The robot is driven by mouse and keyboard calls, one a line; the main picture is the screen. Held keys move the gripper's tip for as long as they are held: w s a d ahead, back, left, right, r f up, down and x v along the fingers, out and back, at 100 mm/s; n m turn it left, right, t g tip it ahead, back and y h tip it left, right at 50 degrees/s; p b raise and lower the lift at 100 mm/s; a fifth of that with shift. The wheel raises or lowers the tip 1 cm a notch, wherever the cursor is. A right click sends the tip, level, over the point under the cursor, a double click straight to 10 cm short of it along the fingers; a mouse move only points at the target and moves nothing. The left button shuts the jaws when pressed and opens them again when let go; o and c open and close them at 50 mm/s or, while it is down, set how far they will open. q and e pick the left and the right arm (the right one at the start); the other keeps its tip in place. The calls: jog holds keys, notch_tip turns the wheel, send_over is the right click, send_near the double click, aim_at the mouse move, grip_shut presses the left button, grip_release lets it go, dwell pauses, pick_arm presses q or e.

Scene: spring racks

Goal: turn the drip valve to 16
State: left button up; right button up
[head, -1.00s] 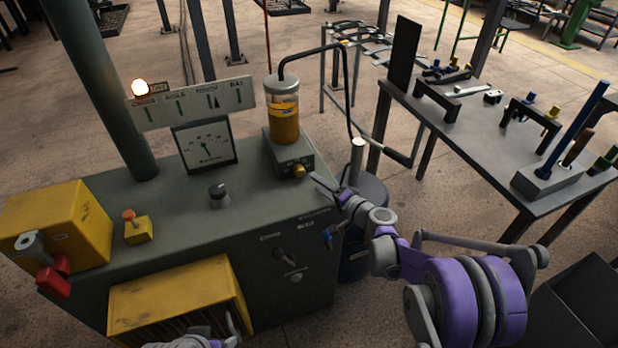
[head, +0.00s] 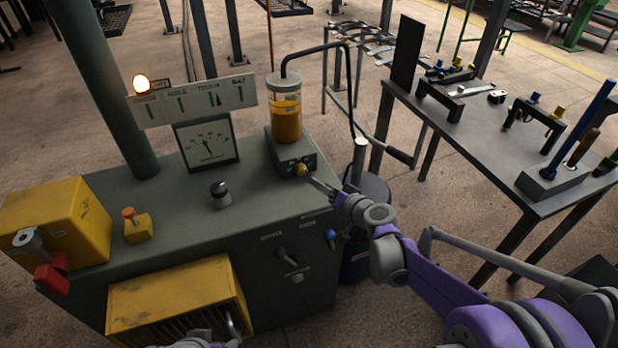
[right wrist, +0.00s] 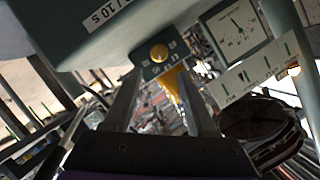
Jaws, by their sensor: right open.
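The drip valve is a small round brass knob (head: 301,169) on the front of the grey block (head: 281,152) under a glass reservoir of amber oil (head: 286,118). In the right wrist view the knob (right wrist: 159,53) faces me, with small marks around it too blurred to read. My right gripper (head: 318,184) is close in front of the knob, slightly right of and below it. Its two fingers (right wrist: 158,88) are apart with nothing held, and the knob shows beyond the gap between them. My left gripper (head: 218,335) shows only partly at the bottom edge, in front of the yellow vented box.
A workbench (head: 480,130) stands at the right.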

aim_at(303, 172)
jog(key=x, duration=1)
jog(key=shift+w+a+f+b, duration=0.1)
jog(key=shift+w+a+b, duration=0.05)
jog(key=shift+w+b, duration=0.2)
grip_shut()
